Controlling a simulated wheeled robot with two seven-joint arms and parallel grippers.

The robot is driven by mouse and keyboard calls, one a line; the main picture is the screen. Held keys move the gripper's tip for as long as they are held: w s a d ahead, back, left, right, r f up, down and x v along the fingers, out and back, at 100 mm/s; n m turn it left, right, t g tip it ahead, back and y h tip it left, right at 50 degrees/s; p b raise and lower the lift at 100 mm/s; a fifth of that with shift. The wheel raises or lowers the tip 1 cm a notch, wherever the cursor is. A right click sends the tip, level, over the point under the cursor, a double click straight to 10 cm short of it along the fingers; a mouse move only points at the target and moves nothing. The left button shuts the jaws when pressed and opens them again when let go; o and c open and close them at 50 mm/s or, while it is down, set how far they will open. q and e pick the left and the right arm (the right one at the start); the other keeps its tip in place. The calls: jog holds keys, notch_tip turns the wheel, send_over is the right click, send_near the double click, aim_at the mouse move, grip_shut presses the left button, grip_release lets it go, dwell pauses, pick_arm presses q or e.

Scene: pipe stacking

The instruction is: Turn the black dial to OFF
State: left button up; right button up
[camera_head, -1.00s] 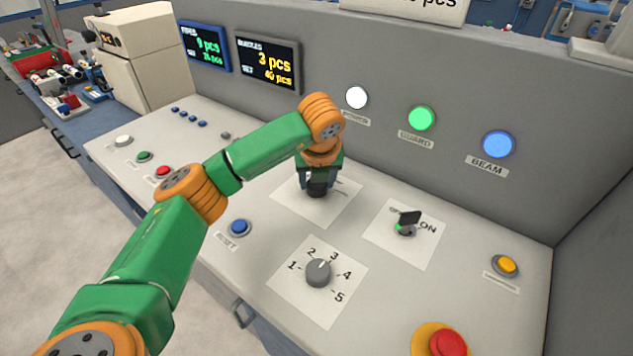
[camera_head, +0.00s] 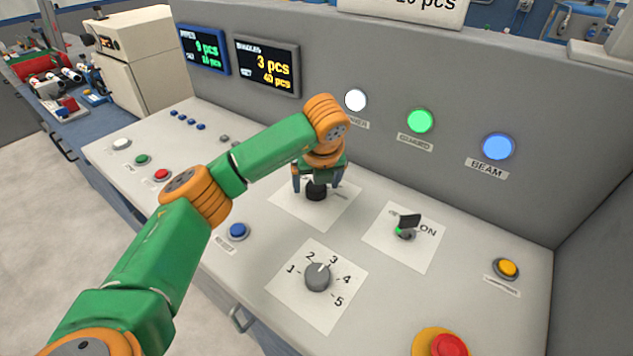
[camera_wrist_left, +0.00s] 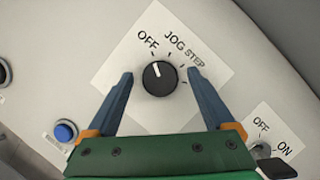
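The black dial (camera_head: 316,191) stands on a white label plate on the sloped panel. In the left wrist view the dial (camera_wrist_left: 159,80) sits between my fingers, and its white mark points up and slightly left, toward the word OFF (camera_wrist_left: 148,42). JOG and STEP are printed to the right of OFF. My left gripper (camera_head: 315,184) is over the dial. In the left wrist view the gripper (camera_wrist_left: 160,75) is open, with a clear gap between each finger and the dial. My right gripper is not in view.
Near the dial are a dark OFF/ON switch (camera_head: 409,221), a grey numbered knob (camera_head: 317,277) and a blue button (camera_head: 238,230). A red button (camera_head: 449,345) and a yellow button (camera_head: 508,267) are at the right. White, green and blue lamps line the upright panel behind.

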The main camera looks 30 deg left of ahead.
aim_at(319, 206)
pick_arm(q)
jog(key=v, duration=0.7)
jog(key=shift+b, duration=0.3)
